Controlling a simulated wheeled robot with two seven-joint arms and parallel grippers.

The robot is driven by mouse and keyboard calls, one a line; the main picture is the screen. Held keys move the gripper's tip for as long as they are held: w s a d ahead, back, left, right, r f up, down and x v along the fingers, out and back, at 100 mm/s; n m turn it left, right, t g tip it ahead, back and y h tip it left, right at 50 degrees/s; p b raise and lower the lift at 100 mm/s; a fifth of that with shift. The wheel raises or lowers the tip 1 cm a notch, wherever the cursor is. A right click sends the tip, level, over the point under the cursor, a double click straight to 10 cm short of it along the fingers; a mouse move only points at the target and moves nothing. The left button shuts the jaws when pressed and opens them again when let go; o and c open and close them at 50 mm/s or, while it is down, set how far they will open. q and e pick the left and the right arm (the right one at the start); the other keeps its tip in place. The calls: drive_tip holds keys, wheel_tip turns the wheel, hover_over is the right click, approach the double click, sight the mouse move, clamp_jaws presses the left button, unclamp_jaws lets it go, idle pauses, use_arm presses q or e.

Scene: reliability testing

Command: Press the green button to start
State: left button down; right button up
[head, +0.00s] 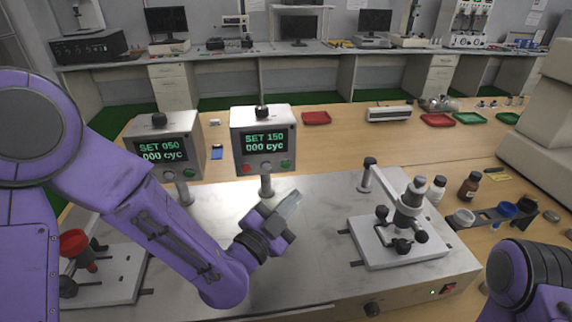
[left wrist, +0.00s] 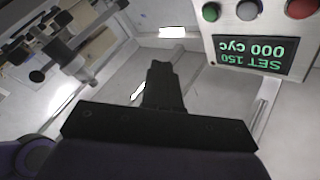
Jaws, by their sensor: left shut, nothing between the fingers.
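Two grey control boxes stand on posts on the metal bench. The right box (head: 264,125) reads "SET 150 000 cyc" and has a green button (head: 285,163), with a red one at its left. The left box (head: 163,130) reads "SET 050 000 cyc", with a green button (head: 188,172) at its lower right. My left gripper (head: 288,206) is shut and empty, below and slightly right of the right box, apart from it. In the left wrist view its fingers (left wrist: 162,78) are together, and the right box's green button (left wrist: 210,12) shows upside down. My right gripper is out of view.
A test fixture (head: 405,225) stands on the metal bench (head: 320,265) to the right. Another fixture with a red part (head: 75,243) is at the left, partly behind my arm. Brown and white bottles (head: 469,186) stand beyond the right fixture. Red trays (head: 316,118) lie behind.

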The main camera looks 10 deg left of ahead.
sight(286, 165)
use_arm(q)
drive_tip(key=w+a+p, duration=0.1)
drive_tip(key=w+a, duration=0.2)
drive_tip(key=w, duration=0.4)
drive_tip(key=shift+w, duration=0.1)
idle(1.9)
drive_tip(key=shift+w+a, duration=0.2)
drive_tip(key=shift+w, duration=0.2)
